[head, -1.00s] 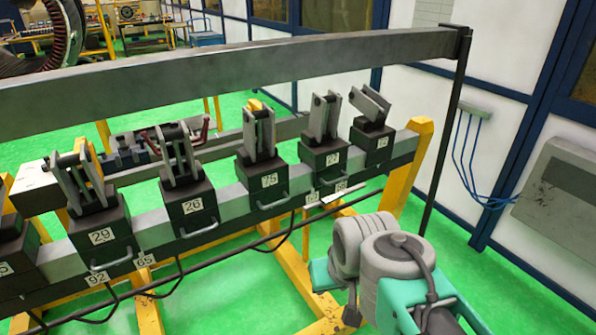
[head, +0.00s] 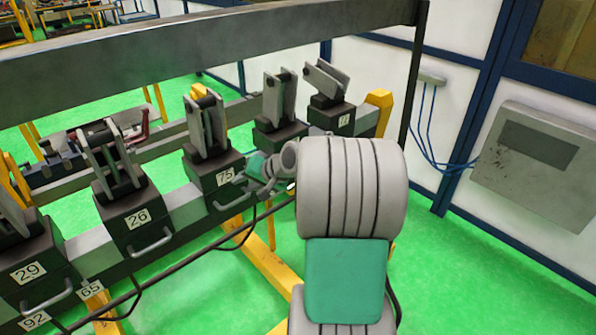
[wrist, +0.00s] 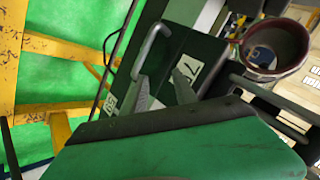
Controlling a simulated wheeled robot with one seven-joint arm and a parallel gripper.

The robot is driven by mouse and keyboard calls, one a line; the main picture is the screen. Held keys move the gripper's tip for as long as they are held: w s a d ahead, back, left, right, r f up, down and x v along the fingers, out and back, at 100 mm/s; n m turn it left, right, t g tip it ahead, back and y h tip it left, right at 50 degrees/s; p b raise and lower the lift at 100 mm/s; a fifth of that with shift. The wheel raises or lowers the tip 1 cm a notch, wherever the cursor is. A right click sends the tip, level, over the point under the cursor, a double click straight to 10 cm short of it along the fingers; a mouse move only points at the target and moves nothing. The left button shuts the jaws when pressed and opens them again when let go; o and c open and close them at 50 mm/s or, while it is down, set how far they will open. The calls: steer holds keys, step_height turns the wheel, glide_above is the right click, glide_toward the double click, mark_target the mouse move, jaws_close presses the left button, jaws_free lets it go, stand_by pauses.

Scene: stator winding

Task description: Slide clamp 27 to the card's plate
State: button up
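Clamp 27 (head: 276,105) stands on the beam between clamp 75 (head: 207,135) and the rightmost clamp (head: 328,95). My arm covers its number label and lower front in the head view. My gripper (wrist: 162,90) has its two fingers apart in the wrist view, with nothing seen between them. They point at a dark clamp block with a metal handle (wrist: 151,48) and a label (wrist: 188,68). A finger partly covers that label; only a 7 is clear. I cannot tell whether they touch. A number plate (wrist: 110,104) shows beside the block. The card cannot be made out.
Clamps 26 (head: 126,190) and 29 (head: 28,260) stand farther left on the beam (head: 187,207). Plates 65 (head: 91,289) and 92 (head: 35,320) are below them. A long grey bar (head: 190,45) crosses above. Dark cables hang below the clamps.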

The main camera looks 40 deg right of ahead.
steer(key=s+d+f+m+t+h, duration=0.1)
steer(key=d+f+m+t, duration=0.15)
steer(key=d, duration=0.55)
steer(key=s+d+f+m+t+b, duration=0.1)
steer(key=s+d+m+t, duration=0.1)
steer(key=d+m, duration=0.35)
steer(key=s+d+f+m+t+h, duration=0.1)
steer(key=d+f+t, duration=0.1)
steer(key=d, duration=0.7)
steer(key=shift+g, duration=0.25)
steer(key=p+x, duration=0.2)
steer(key=x, duration=0.4)
steer(key=shift+w+d+f, duration=0.1)
steer(key=shift+w+f, duration=0.15)
steer(key=shift+w, duration=0.1)
steer(key=shift+w+f, duration=0.1)
steer(key=shift+w, duration=0.2)
jaws_close()
